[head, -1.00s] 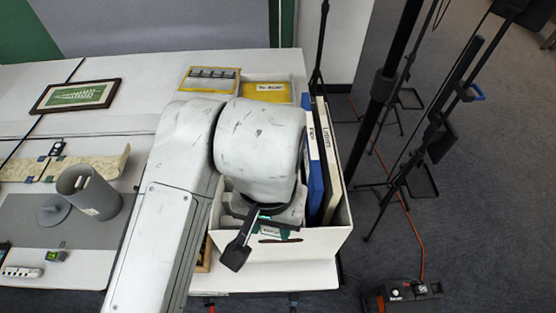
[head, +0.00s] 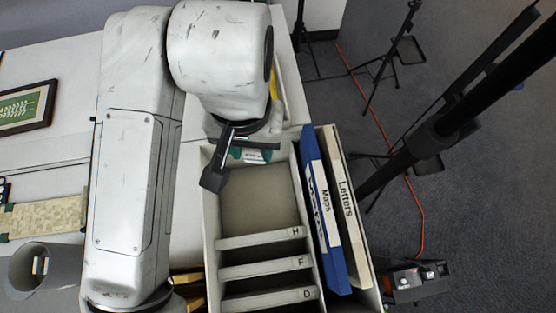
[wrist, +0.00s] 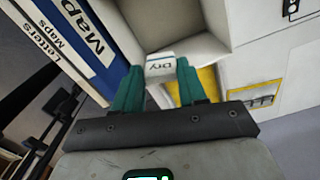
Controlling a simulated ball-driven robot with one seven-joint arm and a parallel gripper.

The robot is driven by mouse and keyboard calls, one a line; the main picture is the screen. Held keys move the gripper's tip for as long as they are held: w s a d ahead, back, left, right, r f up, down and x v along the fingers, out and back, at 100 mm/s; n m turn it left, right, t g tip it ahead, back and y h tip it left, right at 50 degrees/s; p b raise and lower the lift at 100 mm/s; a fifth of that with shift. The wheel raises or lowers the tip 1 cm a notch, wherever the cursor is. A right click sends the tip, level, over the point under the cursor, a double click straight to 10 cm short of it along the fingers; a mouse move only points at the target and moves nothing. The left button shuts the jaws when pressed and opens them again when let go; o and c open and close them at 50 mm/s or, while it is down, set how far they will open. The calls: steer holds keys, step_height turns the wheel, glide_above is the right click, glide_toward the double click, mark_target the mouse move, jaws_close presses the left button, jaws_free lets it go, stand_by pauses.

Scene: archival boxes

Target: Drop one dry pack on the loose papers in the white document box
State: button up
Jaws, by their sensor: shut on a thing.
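My gripper (head: 252,152) is shut on a small white pack marked "Dry" (wrist: 160,68), held between its green fingers. In the head view the gripper is over the far end of the white document box (head: 211,240); the pack is mostly hidden there. The box holds dividers marked H (head: 262,238), F (head: 265,267) and D (head: 270,299). A bare beige-grey compartment (head: 260,200) lies on the near side of the gripper. I cannot make out loose papers in either view. The wrist view shows a pale box interior (wrist: 155,22) beyond the pack.
A blue Maps binder (head: 322,205) and a cream Letters binder (head: 347,215) stand along the box's right side and rise above its rim. A grey cup (head: 42,268) and a framed picture (head: 25,107) are on the left. Stands and a cable occupy the floor at right.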

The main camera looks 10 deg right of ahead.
mark_target(255, 161)
steer(key=shift+w+f, duration=0.15)
steer(key=shift+w, duration=0.25)
step_height(255, 161, down, 6)
steer(key=b, duration=0.5)
steer(key=o, duration=1.1)
step_height(255, 161, up, 11)
steer(key=shift+r, duration=0.1)
steer(key=shift+s, duration=0.15)
